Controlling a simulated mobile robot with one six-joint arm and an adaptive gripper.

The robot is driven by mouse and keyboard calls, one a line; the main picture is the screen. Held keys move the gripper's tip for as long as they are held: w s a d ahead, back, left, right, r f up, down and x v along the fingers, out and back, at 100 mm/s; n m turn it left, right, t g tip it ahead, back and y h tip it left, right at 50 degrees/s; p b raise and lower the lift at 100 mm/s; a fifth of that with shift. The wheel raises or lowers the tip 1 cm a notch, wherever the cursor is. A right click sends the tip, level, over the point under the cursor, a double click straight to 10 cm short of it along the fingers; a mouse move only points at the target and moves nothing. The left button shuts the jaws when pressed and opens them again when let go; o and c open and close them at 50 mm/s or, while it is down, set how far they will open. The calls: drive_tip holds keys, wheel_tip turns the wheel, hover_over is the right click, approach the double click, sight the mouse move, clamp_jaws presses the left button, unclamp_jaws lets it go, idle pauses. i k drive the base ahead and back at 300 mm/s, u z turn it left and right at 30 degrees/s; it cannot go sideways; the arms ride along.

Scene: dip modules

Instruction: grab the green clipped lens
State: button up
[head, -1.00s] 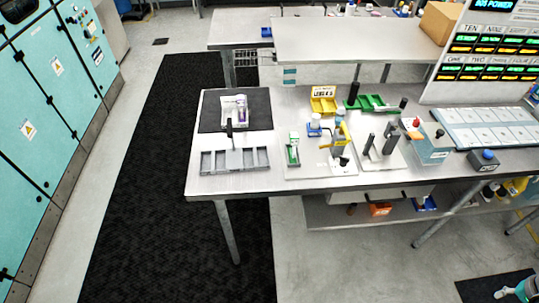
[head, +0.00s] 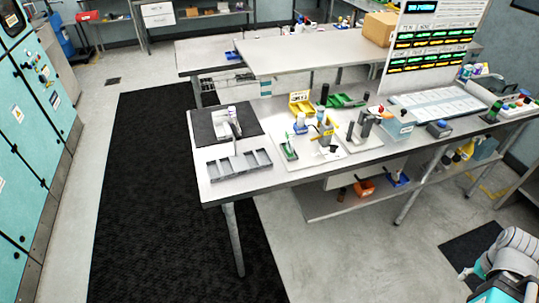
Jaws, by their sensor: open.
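The green clipped lens is too small to make out with certainty in the head view. A small green piece (head: 289,151) stands at the left end of a white board on the workbench, and it may be the lens or its holder. My gripper is not in view. Only grey and teal links of my arm show at the bottom right corner, well away from the bench top.
The workbench (head: 222,191) carries a grey compartment tray (head: 240,167), a black mat (head: 205,128), a yellow bin (head: 301,104), a green bin (head: 345,100) and a clear blue-tinted box (head: 397,126). Several upright posts crowd the white boards. Open floor lies in front.

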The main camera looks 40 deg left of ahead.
sight(289, 134)
drive_tip(key=k, duration=1.05)
drive_tip(key=u, duration=1.9)
drive_tip(key=i, duration=1)
drive_tip(key=u, duration=0.05)
